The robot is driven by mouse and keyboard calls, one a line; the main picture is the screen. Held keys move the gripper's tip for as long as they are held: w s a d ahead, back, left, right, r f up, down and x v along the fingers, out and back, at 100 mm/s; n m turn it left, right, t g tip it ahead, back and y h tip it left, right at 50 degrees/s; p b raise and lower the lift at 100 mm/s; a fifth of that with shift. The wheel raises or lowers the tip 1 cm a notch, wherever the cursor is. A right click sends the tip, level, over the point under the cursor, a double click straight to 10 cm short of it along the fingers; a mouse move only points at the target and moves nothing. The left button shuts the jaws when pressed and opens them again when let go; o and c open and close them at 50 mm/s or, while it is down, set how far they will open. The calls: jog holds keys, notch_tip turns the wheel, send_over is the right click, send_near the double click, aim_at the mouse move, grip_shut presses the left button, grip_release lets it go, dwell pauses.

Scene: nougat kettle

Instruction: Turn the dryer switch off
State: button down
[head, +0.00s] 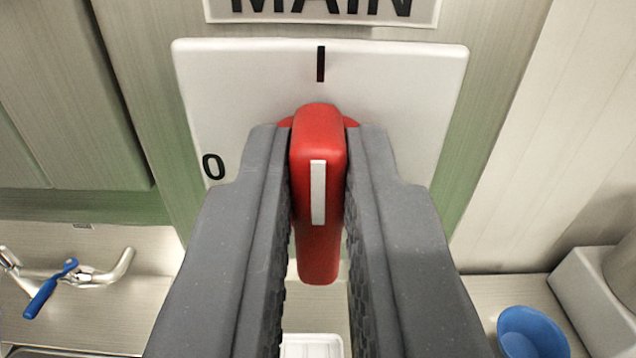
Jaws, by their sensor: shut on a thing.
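The red switch handle (319,145) stands out from a white switch plate (235,90) in the upper middle of the head view. A white stripe on the handle runs upright, in line with the black "I" mark at the top of the plate. A black "0" mark sits at the plate's left side. My gripper (318,165) is shut on the red handle, with one dark grey finger on each side. The fingers hide the lower part of the plate.
A "MAIN" label (322,10) is above the plate. At lower left is a metal fitting with a blue lever (48,290). A blue cup-like thing (532,332) is at lower right, beside a pale box (592,300). A white item (312,346) shows below, between my fingers.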

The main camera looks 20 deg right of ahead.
jog(key=shift+f, duration=0.15)
jog(key=shift+f+n+b, duration=0.15)
jog(key=shift+n+b, duration=0.65)
jog(key=shift+b, duration=0.15)
jog(key=n+b, duration=0.2)
jog(key=shift+a+n, duration=0.2)
jog(key=shift+n, duration=0.1)
jog(key=shift+w+a+f+n+b, duration=0.15)
jog(key=shift+n+b, duration=0.2)
jog(key=shift+n, duration=1.85)
jog(key=shift+a+f+n+b, duration=0.1)
jog(key=shift+f+n+b, duration=0.2)
jog(key=shift+n, duration=1.9)
jog(key=shift+w+a+f+n+b, duration=0.1)
jog(key=shift+n+b, duration=0.3)
jog(key=shift+n, duration=2.1)
jog(key=c, duration=1.5)
grip_release()
jog(key=shift+a, duration=0.1)
jog(key=shift+o, duration=0.2)
